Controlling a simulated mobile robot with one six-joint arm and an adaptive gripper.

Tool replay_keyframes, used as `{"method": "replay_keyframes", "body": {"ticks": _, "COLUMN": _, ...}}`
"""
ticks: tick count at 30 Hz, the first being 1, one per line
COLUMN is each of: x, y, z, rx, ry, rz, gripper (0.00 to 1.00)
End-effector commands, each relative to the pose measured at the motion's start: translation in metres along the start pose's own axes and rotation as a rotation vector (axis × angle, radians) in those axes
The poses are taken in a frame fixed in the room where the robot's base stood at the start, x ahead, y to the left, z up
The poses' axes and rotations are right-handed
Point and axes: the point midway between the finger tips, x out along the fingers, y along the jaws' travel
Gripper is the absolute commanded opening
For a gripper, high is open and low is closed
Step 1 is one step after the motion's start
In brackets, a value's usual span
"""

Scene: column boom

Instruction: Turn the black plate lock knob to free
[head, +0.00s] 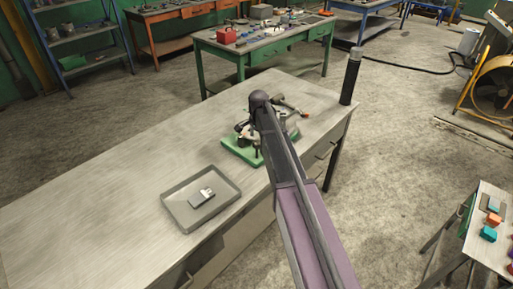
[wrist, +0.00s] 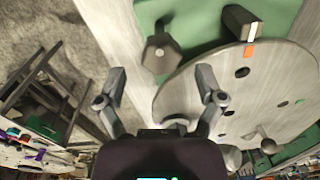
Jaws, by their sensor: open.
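A green-based fixture (head: 236,151) stands on the bench, partly hidden behind my arm in the head view. In the wrist view its round grey plate (wrist: 205,100) has several dark holes and an orange mark by its edge. A black bar-shaped knob (wrist: 240,22) with a white stripe sits at the plate's upper edge, its stripe end near the orange mark. A dark hexagonal knob (wrist: 158,54) stands left of it, beside the plate. I cannot tell for sure which is the lock knob. My gripper (wrist: 160,76) is open and empty, its fingertips below the hexagonal knob in the picture.
A grey tray (head: 169,206) holding a small metal part (head: 201,197) lies on the bench left of the fixture. A black upright cylinder (head: 351,76) stands at the bench's far right corner. A ball-ended lever (wrist: 267,143) is at lower right. The bench's left side is clear.

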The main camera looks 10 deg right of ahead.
Motion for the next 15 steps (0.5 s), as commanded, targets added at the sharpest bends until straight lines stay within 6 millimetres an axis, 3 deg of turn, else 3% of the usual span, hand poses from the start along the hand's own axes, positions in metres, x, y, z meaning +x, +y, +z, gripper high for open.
{"method": "replay_keyframes", "body": {"ticks": 6, "x": 0.019, "y": 0.0, "z": 0.0, "rx": 0.0, "ry": 0.0, "rz": 0.0, "gripper": 0.87}}
{"method": "replay_keyframes", "body": {"ticks": 15, "x": 0.029, "y": 0.0, "z": 0.0, "rx": 0.0, "ry": 0.0, "rz": 0.0, "gripper": 0.87}}
